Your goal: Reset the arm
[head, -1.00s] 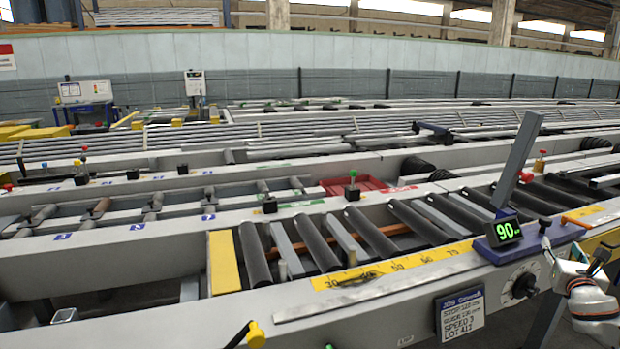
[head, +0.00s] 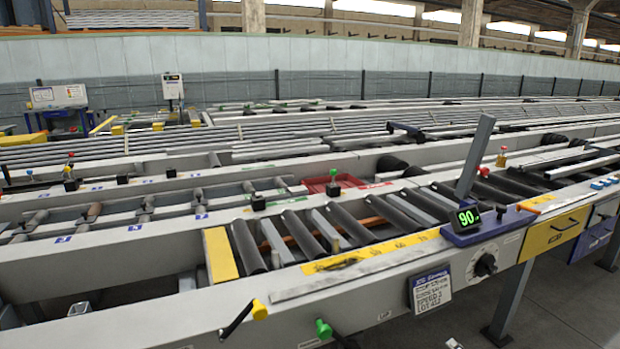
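A grey flat arm (head: 475,157) stands up, leaning to the right, from a blue base (head: 490,228) on the front rail of the runout table. A green display reading 90 (head: 467,217) sits on the base. A yellow scale strip (head: 370,252) runs along the rail to the left of the base. Below the base is a black round knob (head: 485,265). Neither of my grippers can be made out. A small pale piece at the bottom edge is too cut off to identify.
A crank with a yellow knob (head: 259,309) and a green knob (head: 323,329) stick out from the table's front. A white sign (head: 432,290) hangs there. A yellow drawer (head: 553,234) is at the right. A red tray (head: 345,181) lies behind the rollers. Floor shows clear at lower right.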

